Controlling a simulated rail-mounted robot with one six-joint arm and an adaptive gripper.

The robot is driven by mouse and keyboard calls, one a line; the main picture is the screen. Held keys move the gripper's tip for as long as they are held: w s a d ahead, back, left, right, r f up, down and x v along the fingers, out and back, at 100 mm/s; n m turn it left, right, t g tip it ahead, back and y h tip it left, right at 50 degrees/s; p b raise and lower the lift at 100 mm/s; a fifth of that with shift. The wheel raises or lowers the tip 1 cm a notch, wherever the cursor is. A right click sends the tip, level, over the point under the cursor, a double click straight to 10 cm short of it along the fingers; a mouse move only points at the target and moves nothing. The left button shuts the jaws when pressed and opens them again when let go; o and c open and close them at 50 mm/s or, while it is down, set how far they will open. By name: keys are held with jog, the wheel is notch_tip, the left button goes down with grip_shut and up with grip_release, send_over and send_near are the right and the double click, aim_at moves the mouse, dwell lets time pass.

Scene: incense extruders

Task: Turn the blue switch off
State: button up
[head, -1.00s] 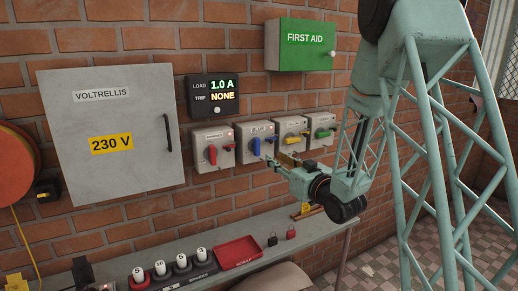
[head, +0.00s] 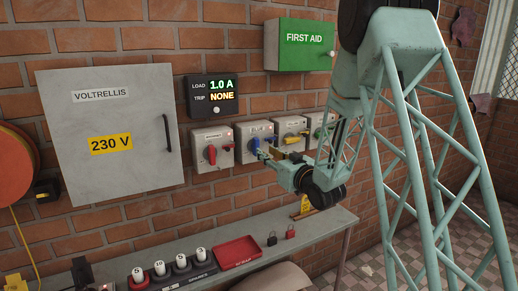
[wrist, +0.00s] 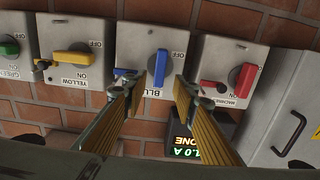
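The blue switch is a grey box with a blue handle (head: 256,145), second from the left in a row on the brick wall. In the wrist view, which is upside down, the blue handle (wrist: 160,68) stands upright, with an OFF label beside its upper end. My gripper (head: 264,157) is in front of this box. In the wrist view my gripper (wrist: 160,83) is open, one finger on each side of the handle's lower end, with gaps showing. Contact is not visible. The ON label is not visible.
The red-handled switch (head: 212,154) is to the left; the yellow-handled (wrist: 70,58) and green-handled (wrist: 9,48) switches are to the other side. A display (head: 213,95) reads load 1.0 A, trip NONE. Below is a shelf (head: 215,220) with a red tray (head: 238,251) and padlocks.

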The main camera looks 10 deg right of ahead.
aim_at(258, 146)
jog(key=shift+x, duration=3.55)
jog(key=shift+c, duration=0.7)
jog(key=c, duration=0.7)
